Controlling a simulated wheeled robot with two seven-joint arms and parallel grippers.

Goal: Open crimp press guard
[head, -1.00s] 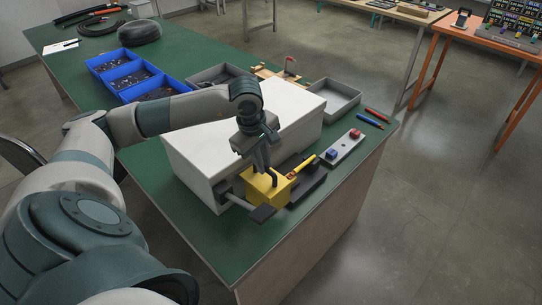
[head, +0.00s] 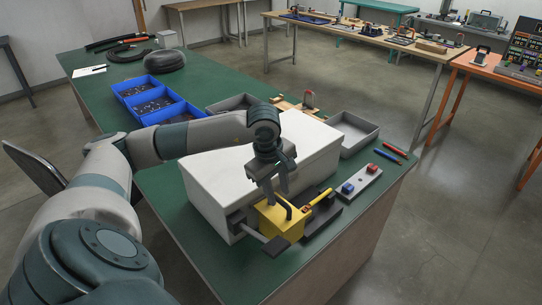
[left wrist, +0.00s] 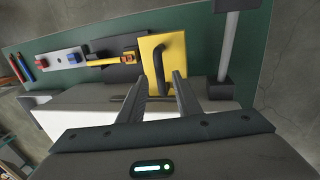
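The crimp press is a large white box (head: 240,175) on the green table. A yellow guard (head: 270,218) with a dark bent handle (head: 284,207) sits at its near end; in the left wrist view the guard (left wrist: 152,57) and its handle (left wrist: 160,62) lie just ahead of the fingers. My left gripper (head: 277,191) is close above the guard. In the left wrist view my left gripper (left wrist: 160,80) has its fingers apart, roughly lined up with the handle and holding nothing; contact cannot be told. My right gripper is out of view.
A dark-ended lever (head: 276,246) sticks out beside the guard. A yellow-handled tool (head: 320,198) and a plate with blue and red buttons (head: 355,185) lie to the right. Red and blue pens, grey trays (head: 352,134) and blue bins (head: 150,98) are farther off.

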